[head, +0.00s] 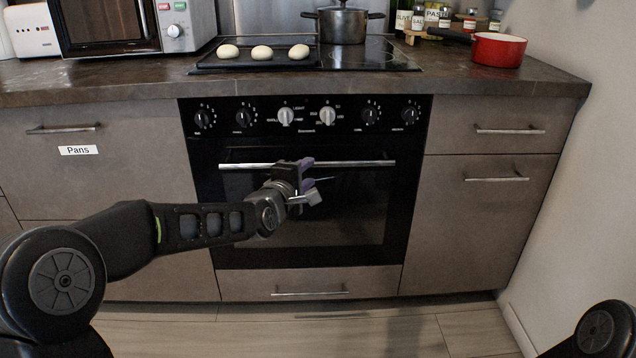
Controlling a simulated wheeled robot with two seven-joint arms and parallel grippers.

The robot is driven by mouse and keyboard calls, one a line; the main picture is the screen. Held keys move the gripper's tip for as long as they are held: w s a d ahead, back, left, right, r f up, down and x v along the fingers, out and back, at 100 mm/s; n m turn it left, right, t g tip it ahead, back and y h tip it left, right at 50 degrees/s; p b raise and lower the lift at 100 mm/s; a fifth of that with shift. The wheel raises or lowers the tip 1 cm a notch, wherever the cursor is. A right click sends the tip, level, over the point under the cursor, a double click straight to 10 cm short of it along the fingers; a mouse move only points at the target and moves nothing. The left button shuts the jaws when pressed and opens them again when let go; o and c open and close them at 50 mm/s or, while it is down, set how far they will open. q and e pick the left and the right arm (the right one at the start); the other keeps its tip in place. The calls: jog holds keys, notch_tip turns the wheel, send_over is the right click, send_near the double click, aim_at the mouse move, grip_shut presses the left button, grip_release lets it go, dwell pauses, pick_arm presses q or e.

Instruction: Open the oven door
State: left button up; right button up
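The black oven (235,240) is built into the cabinets in the middle of the head view, under the worktop. Its door is shut. The silver door handle (365,163) runs level across the top of the door. My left gripper (308,180) is in front of the door, at the middle of the handle, and covers part of it. Its fingers are small and partly hidden by the wrist, so I cannot tell whether they are open, shut or touching the bar. My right gripper is out of view; only part of my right arm shows at the lower right corner.
Control knobs (286,115) line the panel above the door. A tray (258,60) with three buns, a pot (343,24) and a red pan (497,49) stand on top. A drawer (310,283) lies below the oven. A wall (585,190) bounds the right; the floor in front is clear.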

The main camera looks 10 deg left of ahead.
aim_at(317, 165)
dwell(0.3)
pick_arm(q)
jog(key=b+x, duration=0.1)
jog(key=x, duration=0.5)
jog(key=shift+w+f, duration=0.15)
jog(key=shift+w, duration=0.75)
jog(key=shift+c, duration=0.4)
jog(key=shift+d, duration=0.1)
grip_shut()
jog(key=shift+f, duration=0.1)
